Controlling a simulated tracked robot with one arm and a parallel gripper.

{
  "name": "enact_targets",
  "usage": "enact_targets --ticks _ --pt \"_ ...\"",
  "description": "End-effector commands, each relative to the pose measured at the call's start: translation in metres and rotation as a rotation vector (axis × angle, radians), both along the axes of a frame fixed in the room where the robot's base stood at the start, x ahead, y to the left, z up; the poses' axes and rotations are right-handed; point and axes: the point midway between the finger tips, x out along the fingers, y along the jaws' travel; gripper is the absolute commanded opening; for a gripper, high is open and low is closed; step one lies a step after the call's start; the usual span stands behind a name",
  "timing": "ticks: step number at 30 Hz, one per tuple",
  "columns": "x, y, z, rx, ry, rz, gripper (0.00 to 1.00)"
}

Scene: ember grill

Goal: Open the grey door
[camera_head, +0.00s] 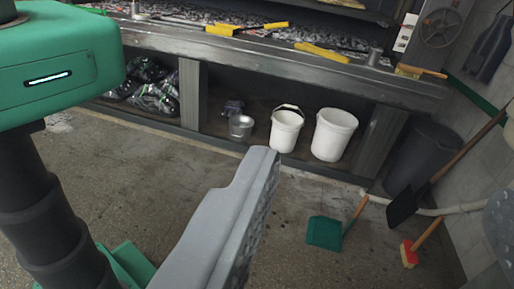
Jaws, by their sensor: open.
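I cannot make out a grey door anywhere in this view. My gripper (382,190) is open, with nothing visible between its jaws. One long grey finger rises from the bottom middle, its ridged inner face turned right. A grey textured piece at the right edge, mostly cut off, looks like the other finger. The gripper is over the concrete floor, in front of the grill counter, and no contact is visible.
A long grill counter (290,66) runs across the back, with yellow-handled tools on top. Its shelf holds black bags (155,95), a metal bucket (240,126) and white buckets (334,134). A green dustpan (324,232), brush (409,254), shovel (403,208) and dark bin (420,155) stand right. Middle floor is clear.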

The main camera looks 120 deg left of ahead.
Motion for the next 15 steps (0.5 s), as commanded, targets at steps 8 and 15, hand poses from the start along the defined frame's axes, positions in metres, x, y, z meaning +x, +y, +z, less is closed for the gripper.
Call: enact_targets --ticks 8,15 --pt "-0.015 -0.001 0.003 0.001 -0.001 0.001 0.67" --pt "-0.017 -0.001 0.002 0.001 -0.001 0.001 0.67"
